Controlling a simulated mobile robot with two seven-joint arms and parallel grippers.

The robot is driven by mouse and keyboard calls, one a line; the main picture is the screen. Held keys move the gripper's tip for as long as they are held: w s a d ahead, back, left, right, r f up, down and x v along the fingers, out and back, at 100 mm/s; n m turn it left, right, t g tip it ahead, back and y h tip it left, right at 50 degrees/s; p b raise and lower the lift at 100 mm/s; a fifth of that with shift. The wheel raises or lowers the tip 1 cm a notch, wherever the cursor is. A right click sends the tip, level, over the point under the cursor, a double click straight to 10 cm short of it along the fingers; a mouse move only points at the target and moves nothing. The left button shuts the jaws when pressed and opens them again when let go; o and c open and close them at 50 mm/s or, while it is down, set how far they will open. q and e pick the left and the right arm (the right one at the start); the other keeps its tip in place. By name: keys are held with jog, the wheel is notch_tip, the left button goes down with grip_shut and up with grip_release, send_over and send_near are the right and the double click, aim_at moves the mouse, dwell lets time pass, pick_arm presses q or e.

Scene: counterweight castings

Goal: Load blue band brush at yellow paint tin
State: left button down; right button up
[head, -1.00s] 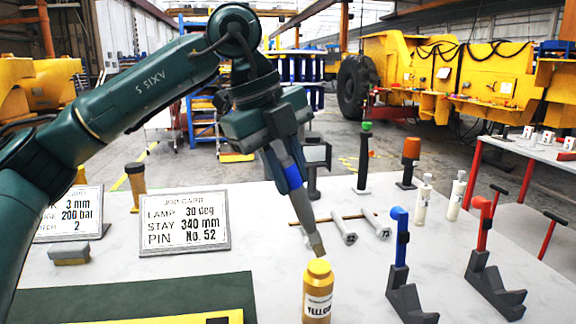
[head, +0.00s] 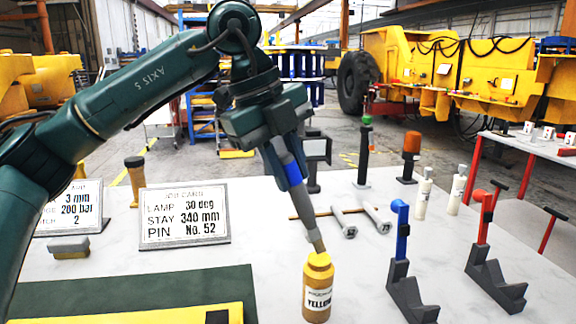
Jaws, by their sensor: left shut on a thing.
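The blue band brush (head: 302,199) is held by my left gripper (head: 281,145), shut on the upper part of its handle. The brush has a grey handle, a blue band and a dull tip pointing down, tilted to the right. The yellow paint tin (head: 318,292) is a small yellow container with a white label reading YELLOW, upright at the front centre of the table. The brush tip is at the tin's top; I cannot tell whether it is inside or just touching. My right gripper is not in view.
A job card (head: 184,215) stands left of the tin. A blue-topped stand (head: 403,255) and a red-topped stand (head: 487,250) are to the right. Two grey-headed tools (head: 345,222) lie behind the tin. White bottles (head: 424,193) stand further back right. A green mat (head: 110,290) lies front left.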

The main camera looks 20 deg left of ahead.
pick_arm(q)
jog(key=shift+f+b, duration=0.4)
jog(key=shift+f, duration=0.2)
dwell(1.1)
notch_tip(320, 180, up, 7)
jog(key=p, duration=0.6)
jog(key=shift+r, duration=0.1)
jog(key=shift+s, duration=0.1)
dwell(0.7)
